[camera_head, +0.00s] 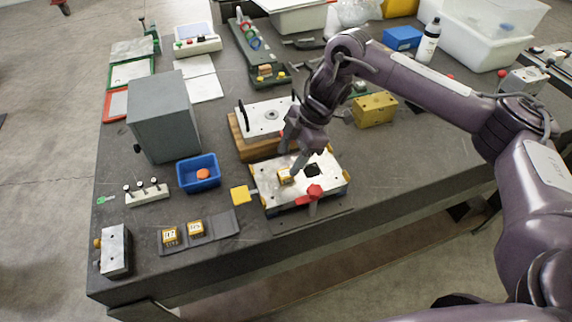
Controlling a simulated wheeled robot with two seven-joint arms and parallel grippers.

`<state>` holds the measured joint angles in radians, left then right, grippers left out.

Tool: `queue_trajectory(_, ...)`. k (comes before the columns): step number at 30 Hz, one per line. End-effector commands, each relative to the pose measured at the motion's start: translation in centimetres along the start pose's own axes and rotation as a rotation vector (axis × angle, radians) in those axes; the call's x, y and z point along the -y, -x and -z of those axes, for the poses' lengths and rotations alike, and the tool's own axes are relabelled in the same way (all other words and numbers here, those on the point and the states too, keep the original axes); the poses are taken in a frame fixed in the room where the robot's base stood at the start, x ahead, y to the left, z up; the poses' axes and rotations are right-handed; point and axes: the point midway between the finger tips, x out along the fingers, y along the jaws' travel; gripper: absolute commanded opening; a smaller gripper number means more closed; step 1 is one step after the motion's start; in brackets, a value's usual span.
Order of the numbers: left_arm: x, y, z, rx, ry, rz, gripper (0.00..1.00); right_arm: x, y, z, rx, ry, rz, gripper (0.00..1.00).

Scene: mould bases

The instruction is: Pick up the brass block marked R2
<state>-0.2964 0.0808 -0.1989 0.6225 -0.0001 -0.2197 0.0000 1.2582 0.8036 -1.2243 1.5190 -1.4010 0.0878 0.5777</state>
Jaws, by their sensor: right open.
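Two small brass blocks with pale marked tops, a left one (169,236) and a right one (196,228), sit on a dark grey strip (222,224) near the table's front left. Another brass block (285,177) sits on the metal mould base plate (328,177), left of a dark square opening. The marks are too small to read surely, so I cannot tell which is R2. My right gripper (290,161) is open, pointing down just above the block on the plate; I cannot tell whether it touches it. My left gripper is not in view.
A red knob clamp (314,192) stands at the plate's front edge. A white plate with handles (263,118) lies on wood behind. A blue bin (199,173), a grey box (163,115) and a yellow block (375,109) stand around. The table's right front is clear.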

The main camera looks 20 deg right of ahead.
Motion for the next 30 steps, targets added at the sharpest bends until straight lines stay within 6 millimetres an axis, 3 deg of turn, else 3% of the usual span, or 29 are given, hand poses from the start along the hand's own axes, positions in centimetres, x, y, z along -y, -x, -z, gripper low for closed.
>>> queue_trajectory(3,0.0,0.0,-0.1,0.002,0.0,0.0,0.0,0.1,2.1,-1.5,0.016,-0.054,0.028,0.56)
queue_trajectory(6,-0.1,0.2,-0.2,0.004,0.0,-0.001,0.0,0.2,2.2,-1.9,0.02,-0.07,0.04,0.56)
queue_trajectory(14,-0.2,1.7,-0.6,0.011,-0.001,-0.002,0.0,0.4,-0.5,-1.8,0.018,-0.068,0.041,0.56)
queue_trajectory(18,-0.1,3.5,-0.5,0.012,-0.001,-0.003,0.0,0.5,-2.5,-1.8,0.019,-0.069,0.043,0.56)
queue_trajectory(22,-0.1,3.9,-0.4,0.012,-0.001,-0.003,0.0,0.5,-4.4,-1.9,0.018,-0.068,0.04,0.56)
queue_trajectory(30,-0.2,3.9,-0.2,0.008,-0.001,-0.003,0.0,0.5,-5.3,-2.1,0.019,-0.066,0.036,0.56)
